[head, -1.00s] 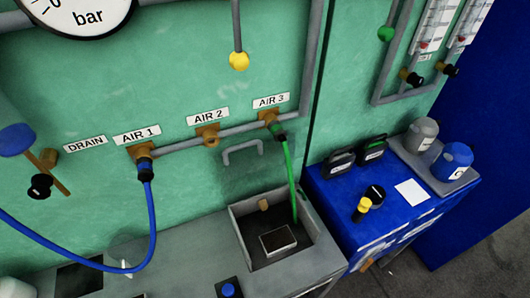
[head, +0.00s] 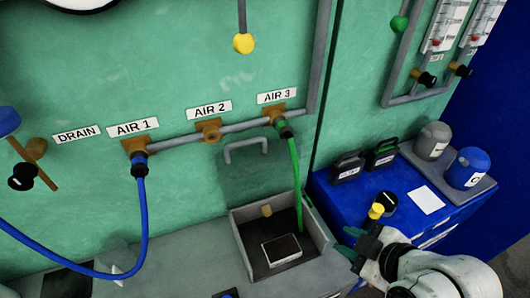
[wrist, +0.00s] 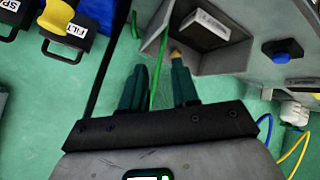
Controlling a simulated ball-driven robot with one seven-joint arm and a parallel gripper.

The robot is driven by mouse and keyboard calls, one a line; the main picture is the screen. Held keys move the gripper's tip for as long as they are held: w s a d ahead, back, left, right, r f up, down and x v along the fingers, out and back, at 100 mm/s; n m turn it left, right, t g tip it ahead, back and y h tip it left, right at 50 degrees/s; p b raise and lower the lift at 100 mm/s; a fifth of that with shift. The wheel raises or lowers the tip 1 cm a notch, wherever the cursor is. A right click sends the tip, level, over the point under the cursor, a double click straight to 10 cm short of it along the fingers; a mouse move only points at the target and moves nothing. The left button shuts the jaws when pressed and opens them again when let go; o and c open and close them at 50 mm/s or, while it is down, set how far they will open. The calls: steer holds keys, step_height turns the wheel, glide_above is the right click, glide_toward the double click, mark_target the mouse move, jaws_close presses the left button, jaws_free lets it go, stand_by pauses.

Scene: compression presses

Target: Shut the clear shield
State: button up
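The clear shield (head: 245,178) is a faint see-through panel standing raised behind the grey press box (head: 236,222), in front of the green wall. A grey bar handle (head: 245,148) is at its top. The open-topped box holds a dark block with a pale top (head: 282,249). A green hose runs down from AIR 3 into the box. My gripper (head: 348,244) is at the box's right side, below and to the right of the handle, apart from it. In the wrist view my gripper (wrist: 158,75) has its two dark green fingers spread with nothing held between them.
A blue cabinet (head: 335,197) stands right of the box, with dark containers, a yellow-topped knob and a grey tray of two jugs (head: 465,168). A blue hose (head: 142,215) loops from AIR 1 at left. Pipes and brass fittings line the wall above the handle.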

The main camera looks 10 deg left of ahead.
steer(key=w+a+r+n+y, duration=0.1)
steer(key=a+r+n, duration=0.1)
steer(key=w+a+r+n+y+b, duration=0.1)
steer(key=a+r+n, duration=0.1)
steer(key=a+r, duration=0.1)
steer(key=w+a+r+n+t+y, duration=0.1)
steer(key=w+a+r+n, duration=0.1)
steer(key=a+r, duration=0.1)
steer(key=shift+n+y+b, duration=0.3)
steer(key=shift+b, duration=0.1)
steer(key=shift+c, duration=0.4)
steer(key=n+y+b, duration=0.1)
steer(key=n+y, duration=0.2)
steer(key=n, duration=0.4)
glide_toward(247, 143)
steer(key=p+x, duration=0.1)
steer(key=x, duration=0.9)
steer(key=shift+w+a+f+p, duration=0.1)
steer(key=shift+w+f+p, duration=0.1)
steer(key=shift+w+p, duration=0.15)
steer(key=shift+c, duration=0.3)
steer(key=shift+s, duration=0.1)
jaws_close()
